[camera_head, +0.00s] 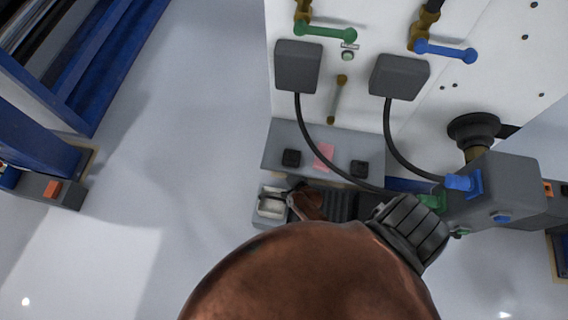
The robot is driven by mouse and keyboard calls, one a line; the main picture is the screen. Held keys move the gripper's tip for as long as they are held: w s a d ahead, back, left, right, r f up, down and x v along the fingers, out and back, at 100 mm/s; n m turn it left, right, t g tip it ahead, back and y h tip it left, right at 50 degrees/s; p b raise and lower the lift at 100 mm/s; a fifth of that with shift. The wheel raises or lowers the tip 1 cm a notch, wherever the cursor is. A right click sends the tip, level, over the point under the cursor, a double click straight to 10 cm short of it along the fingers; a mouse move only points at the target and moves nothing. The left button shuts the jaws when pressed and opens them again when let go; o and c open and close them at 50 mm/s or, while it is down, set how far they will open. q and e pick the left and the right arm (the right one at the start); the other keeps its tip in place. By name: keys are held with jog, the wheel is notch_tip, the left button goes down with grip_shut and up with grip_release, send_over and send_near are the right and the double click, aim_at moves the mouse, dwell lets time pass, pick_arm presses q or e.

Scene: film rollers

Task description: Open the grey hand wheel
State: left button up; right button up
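A dark grey round hand wheel (474,128) stands at the right of the head view, beside the lower part of the white panel. A short brass-coloured stem shows just below it, above a grey box. The wheel's rim is in plain view and nothing grips it. How far it is turned cannot be told. Neither of my grippers can be made out. A large copper-brown rounded part with a dark ribbed end fills the bottom centre and hides what lies behind it.
The white panel (437,110) carries a green lever (325,31), a blue lever (445,50) and two grey boxes with black cables. A grey box with a blue fitting (492,190) stands below the wheel. Blue framework (110,70) stands at the left. The floor between is clear.

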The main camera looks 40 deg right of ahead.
dwell(0.3)
jog(key=o, duration=1.2)
jog(key=shift+c, duration=0.2)
jog(key=shift+s, duration=0.1)
jog(key=v, duration=0.7)
jog(key=shift+s+a, duration=0.1)
